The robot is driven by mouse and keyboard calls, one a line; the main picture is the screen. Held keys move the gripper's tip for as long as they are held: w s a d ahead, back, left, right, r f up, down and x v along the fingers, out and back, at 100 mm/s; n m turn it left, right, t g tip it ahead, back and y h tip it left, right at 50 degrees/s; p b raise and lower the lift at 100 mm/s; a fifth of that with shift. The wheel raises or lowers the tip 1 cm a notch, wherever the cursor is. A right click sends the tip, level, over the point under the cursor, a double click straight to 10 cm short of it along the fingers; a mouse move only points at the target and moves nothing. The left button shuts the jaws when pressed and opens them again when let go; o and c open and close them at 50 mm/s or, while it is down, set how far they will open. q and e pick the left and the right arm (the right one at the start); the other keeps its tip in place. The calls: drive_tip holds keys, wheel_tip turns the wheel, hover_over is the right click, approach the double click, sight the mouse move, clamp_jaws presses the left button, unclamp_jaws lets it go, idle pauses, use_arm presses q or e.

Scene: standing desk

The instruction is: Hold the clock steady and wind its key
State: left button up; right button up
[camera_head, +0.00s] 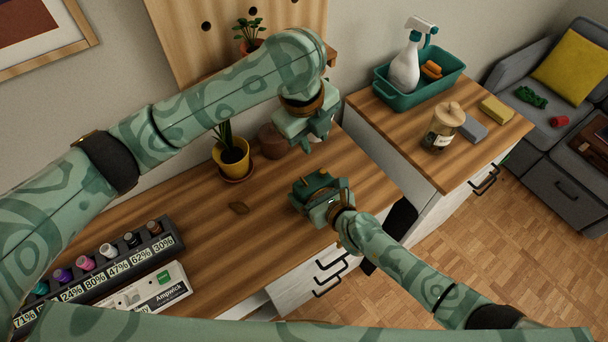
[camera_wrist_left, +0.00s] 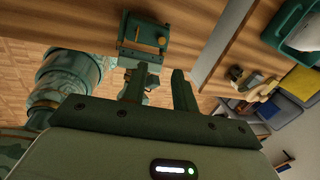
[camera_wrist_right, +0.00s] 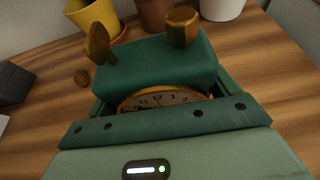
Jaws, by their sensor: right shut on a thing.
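The clock (camera_head: 316,186) is a green block on the desk near its front edge. In the right wrist view its gold-rimmed face (camera_wrist_right: 165,98) looks toward my right gripper. A flat gold piece (camera_wrist_right: 98,43), which looks like the key, and a gold faceted knob (camera_wrist_right: 183,26) stand on its top. My right gripper (camera_head: 326,199) is shut on the clock's body, one finger on each side. My left gripper (camera_head: 311,145) is open and empty, above and behind the clock, apart from it. The clock also shows beyond its fingers in the left wrist view (camera_wrist_left: 143,38).
A yellow plant pot (camera_head: 232,160) and a brown pot (camera_head: 272,139) stand behind. A small brown oval piece (camera_head: 238,208) lies left of the clock. A rack of small bottles (camera_head: 100,270) is front left. A jar (camera_head: 443,128) and teal tub (camera_head: 400,95) stand on the right cabinet.

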sight(304, 180)
use_arm(q)
drive_tip(key=f+n, duration=0.4)
drive_tip(key=n, duration=0.7)
drive_tip(key=a+f+n+g+y, duration=0.1)
drive_tip(key=f+n, duration=0.4)
drive_tip(key=n, duration=0.7)
drive_tip(key=f+n, duration=0.4)
drive_tip(key=n, duration=0.7)
drive_tip(key=shift+s+a+f+n+g+y, duration=0.15)
drive_tip(key=shift+a+f+n+g+y, duration=0.1)
drive_tip(key=shift+a+n+g+y, duration=0.15)
clamp_jaws()
